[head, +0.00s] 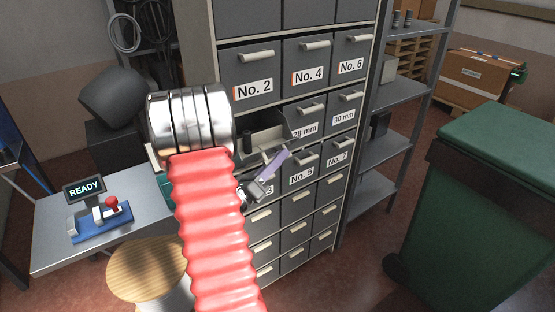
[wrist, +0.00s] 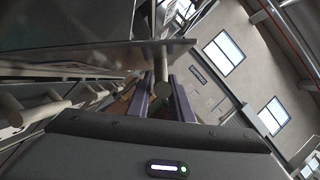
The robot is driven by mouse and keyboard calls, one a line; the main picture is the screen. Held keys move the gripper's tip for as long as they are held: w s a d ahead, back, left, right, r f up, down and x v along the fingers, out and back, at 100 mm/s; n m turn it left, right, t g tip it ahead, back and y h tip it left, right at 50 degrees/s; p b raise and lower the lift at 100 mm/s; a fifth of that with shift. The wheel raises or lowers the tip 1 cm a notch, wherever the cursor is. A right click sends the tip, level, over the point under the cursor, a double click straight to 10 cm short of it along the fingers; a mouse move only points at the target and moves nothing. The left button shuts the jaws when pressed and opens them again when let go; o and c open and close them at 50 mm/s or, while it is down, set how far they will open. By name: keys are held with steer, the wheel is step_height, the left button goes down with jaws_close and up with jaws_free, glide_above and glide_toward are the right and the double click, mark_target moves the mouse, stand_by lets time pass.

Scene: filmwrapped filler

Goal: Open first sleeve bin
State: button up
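The first sleeve bin (head: 262,143) is the left one in the row with the "28 mm" and "30 mm" bins. It stands out from the cabinet, and its dark inside shows from above. A grey bin panel (wrist: 95,52) is close to the fingers.
The "28 mm" bin (head: 305,120) and "30 mm" bin (head: 345,108) are to the right. Numbered drawers lie above and below. A table (head: 130,222) with a READY display (head: 84,190) is at left, a stool (head: 148,268) below it. A green wheeled bin (head: 470,210) stands at right.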

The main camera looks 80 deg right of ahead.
jaws_close()
steer(key=shift+w+d+r, duration=0.3)
steer(key=shift+w+r, duration=0.05)
steer(key=shift+r, duration=0.2)
steer(key=shift+o, duration=2.1)
jaws_free()
